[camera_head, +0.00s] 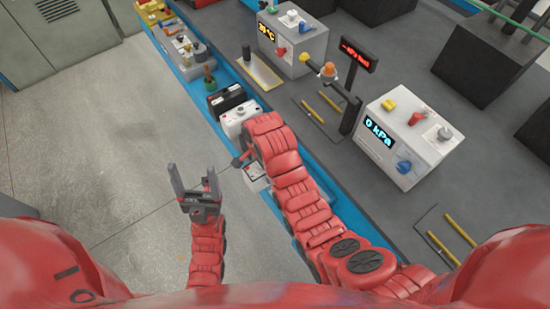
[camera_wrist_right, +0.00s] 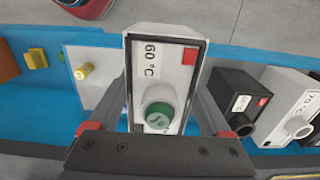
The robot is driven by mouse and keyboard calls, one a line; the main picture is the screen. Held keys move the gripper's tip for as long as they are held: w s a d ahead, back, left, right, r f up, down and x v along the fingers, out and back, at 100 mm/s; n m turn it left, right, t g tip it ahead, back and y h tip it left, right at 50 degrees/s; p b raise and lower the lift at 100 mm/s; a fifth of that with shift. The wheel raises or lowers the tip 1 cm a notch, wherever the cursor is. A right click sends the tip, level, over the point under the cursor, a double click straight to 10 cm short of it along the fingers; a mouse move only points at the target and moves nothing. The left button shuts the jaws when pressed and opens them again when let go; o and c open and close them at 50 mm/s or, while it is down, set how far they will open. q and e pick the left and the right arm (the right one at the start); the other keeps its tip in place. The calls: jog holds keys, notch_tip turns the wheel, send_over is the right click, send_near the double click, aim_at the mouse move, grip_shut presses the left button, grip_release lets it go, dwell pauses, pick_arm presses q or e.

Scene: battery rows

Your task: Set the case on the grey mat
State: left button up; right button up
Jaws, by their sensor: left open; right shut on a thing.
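A white case with a dark edge, a "60 °C" label, a red square and a green knob (camera_wrist_right: 160,116) is between the fingers of my right gripper (camera_wrist_right: 163,100) in the right wrist view. The gripper is shut on it. In the head view my right arm hides most of that gripper, and a pale box with a red mark (camera_head: 254,171) shows beside the arm; I cannot tell if it is the same case. My left gripper (camera_head: 190,187) is open and empty above the floor. Dark grey mats with yellow bars lie on the bench, one at the back (camera_head: 318,108) and one at the right (camera_head: 436,240).
A black case (camera_wrist_right: 235,85) and a white "70 °C" case (camera_wrist_right: 285,105) stand right of the held case. Grey boxes with displays, one reading "0 kPa" (camera_head: 430,155) and one reading "39 °C" (camera_head: 305,50), stand on the bench. A post with a red display (camera_head: 358,56) stands between them.

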jog(key=w+d+p, duration=0.2)
jog(key=w, duration=0.1)
jog(key=w+d+p, duration=0.1)
jog(key=w+d, duration=0.1)
jog(key=shift+w+f, duration=0.1)
jog(key=shift+w, duration=0.1)
jog(key=shift+w+d+f+p, duration=0.2)
jog(key=shift+w+f+p, duration=0.1)
jog(key=shift+f+p, duration=0.2)
jog(key=shift+w+d+f+p, duration=0.15)
jog(key=shift+w+f+p, duration=0.1)
jog(key=shift+f+p, duration=0.25)
jog(key=shift+w+f, duration=0.1)
jog(key=shift+f, duration=0.9)
jog(key=shift+f, duration=0.15)
jog(key=o, duration=1.5)
